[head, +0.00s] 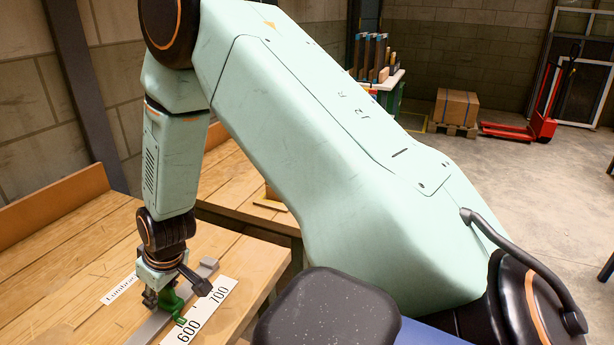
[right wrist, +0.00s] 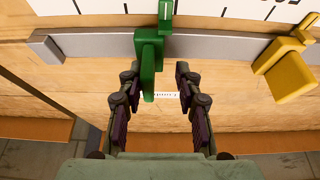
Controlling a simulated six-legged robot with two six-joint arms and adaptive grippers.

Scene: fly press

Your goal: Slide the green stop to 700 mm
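The green stop (head: 170,301) sits on the grey rail (head: 150,327) in the head view. Its pointer lies over the white scale (head: 222,290) close to the 600 label, short of the 700 label; the exact reading is unclear. In the right wrist view, the green stop (right wrist: 149,60) stands upright across the rail (right wrist: 95,45). My right gripper (right wrist: 157,85) is open, its fingers on either side of the stop's handle. The handle is nearer the left finger in that view, with a gap to the right finger. My left gripper is not in view.
A yellow stop (right wrist: 288,72) sits on the same rail to the right in the right wrist view. The rail's end shows at left there. A label (head: 119,289) lies on the wooden bench (head: 60,285). A pallet jack (head: 540,110) and a box (head: 455,108) stand far behind.

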